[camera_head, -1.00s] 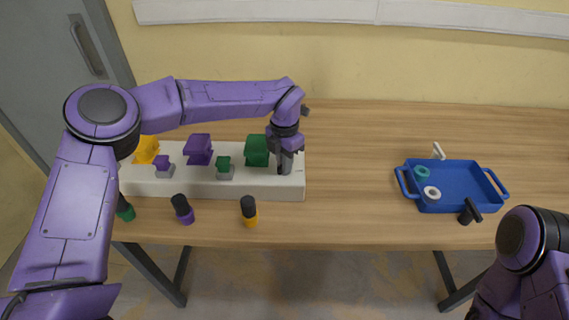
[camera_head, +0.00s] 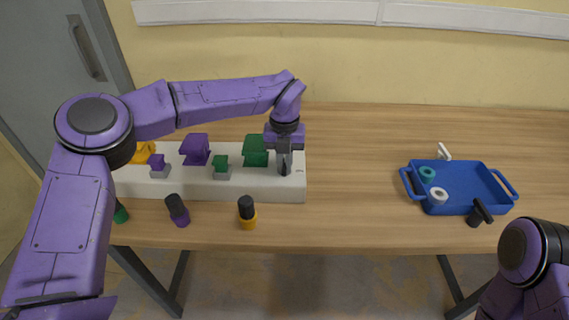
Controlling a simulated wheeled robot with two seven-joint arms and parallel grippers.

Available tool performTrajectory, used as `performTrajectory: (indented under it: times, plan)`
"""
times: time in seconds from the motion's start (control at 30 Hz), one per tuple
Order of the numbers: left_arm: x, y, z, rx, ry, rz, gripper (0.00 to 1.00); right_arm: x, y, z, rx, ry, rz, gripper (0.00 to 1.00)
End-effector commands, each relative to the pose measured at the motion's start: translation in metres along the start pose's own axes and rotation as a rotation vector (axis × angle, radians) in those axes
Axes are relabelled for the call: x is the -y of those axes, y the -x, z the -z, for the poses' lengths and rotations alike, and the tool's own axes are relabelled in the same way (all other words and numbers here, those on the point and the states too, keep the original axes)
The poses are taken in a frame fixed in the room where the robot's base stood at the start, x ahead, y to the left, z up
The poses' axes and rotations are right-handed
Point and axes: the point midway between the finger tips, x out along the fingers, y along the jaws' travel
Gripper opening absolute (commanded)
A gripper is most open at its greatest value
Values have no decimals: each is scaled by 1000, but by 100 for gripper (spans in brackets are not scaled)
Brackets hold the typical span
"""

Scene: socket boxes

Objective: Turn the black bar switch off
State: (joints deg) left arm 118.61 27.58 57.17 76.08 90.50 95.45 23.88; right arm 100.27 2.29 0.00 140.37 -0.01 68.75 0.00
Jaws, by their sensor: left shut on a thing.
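A long white box (camera_head: 240,188) lies on the table at the left, with coloured covers and small blocks along it. My left gripper (camera_head: 285,168) points down at the right end of this box. It is shut on a small dark piece there, which looks like the black bar switch; the fingers hide most of it, so its angle cannot be told.
Green (camera_head: 255,151) and purple (camera_head: 195,150) covers stand on the box beside my left gripper. The blue tray (camera_head: 465,203) holds two rings. The table's middle is clear.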

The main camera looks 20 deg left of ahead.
Motion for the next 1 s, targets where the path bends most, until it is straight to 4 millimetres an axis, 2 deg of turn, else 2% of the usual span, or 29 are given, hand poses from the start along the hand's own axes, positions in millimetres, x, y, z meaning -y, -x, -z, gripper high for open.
performTrajectory:
  times: [0.63, 0.67, 0.7, 0.73, 1.0]
  plan:
    - [0, 1, 0, 2, 49, 0, 0, 0, -3, -1, 0, 0, 0, 43]
    - [0, 1, 0, 2, 48, 1, 19, 0, -3, -1, 0, 0, 0, 43]
    - [0, 1, 0, 2, 48, 1, 32, 0, -3, -1, 0, 0, 0, 43]
    - [0, 1, 0, 2, 48, 1, 38, 0, -3, -1, 0, 0, 0, 43]
    - [0, 1, 0, 1, 47, 0, 38, 0, -3, -1, 0, 0, 0, 43]
